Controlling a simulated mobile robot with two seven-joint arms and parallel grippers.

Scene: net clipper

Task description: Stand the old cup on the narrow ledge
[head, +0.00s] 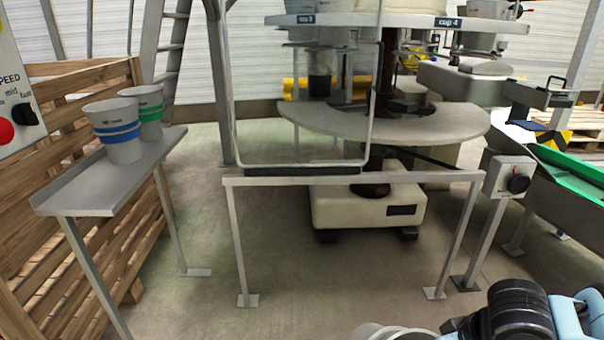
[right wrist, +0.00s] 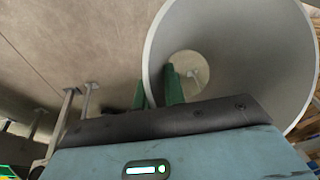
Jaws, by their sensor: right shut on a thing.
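The cup in my right gripper (right wrist: 157,88) is a pale grey, wide-mouthed tapered vessel (right wrist: 245,55); I cannot tell for sure that it is the old cup. One green finger is inside its rim and the other outside, shut on the wall. A pale curved part of it shows at the bottom edge of the head view (head: 392,333), beside my right wrist. A narrow grey metal shelf (head: 88,190), apparently the ledge, stands at the left. A blue-banded cup (head: 117,145) and a green-banded cup (head: 149,122) stand upright on it. My left gripper is out of view.
A metal rail frame (head: 340,178) with a wire hoop stands in the middle, with a knob box (head: 508,177) at its right end. Behind it is a round machine table (head: 440,126). Wooden pallets (head: 40,240) back the shelf.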

